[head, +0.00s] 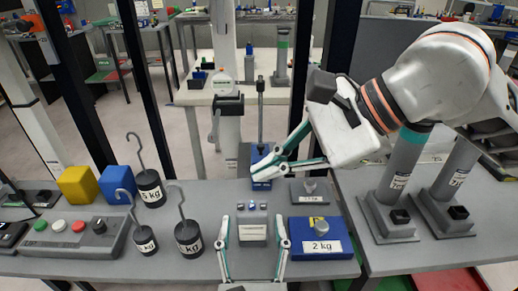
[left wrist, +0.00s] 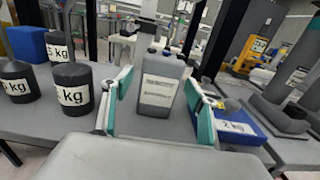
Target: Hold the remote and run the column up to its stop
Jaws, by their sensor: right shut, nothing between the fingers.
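A grey box-shaped remote (head: 252,229) with small buttons on top and a white label stands on the grey table. It also shows in the left wrist view (left wrist: 160,84). My left gripper (head: 252,217) is open, with one finger on each side of the remote and a gap beside each. My right gripper (head: 257,171) is shut and empty, behind the remote. Its fingers partly cover a blue block with a thin upright rod (head: 260,112) behind it. Two grey columns (head: 405,165) on square bases stand at the right. I cannot tell which column the remote drives.
Several black hooked weights (head: 188,238) stand left of the remote, beside a button panel (head: 76,236) and yellow and blue cubes (head: 79,185). A blue 2 kg block (head: 320,238) lies close on the right. Dark posts rise behind the table.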

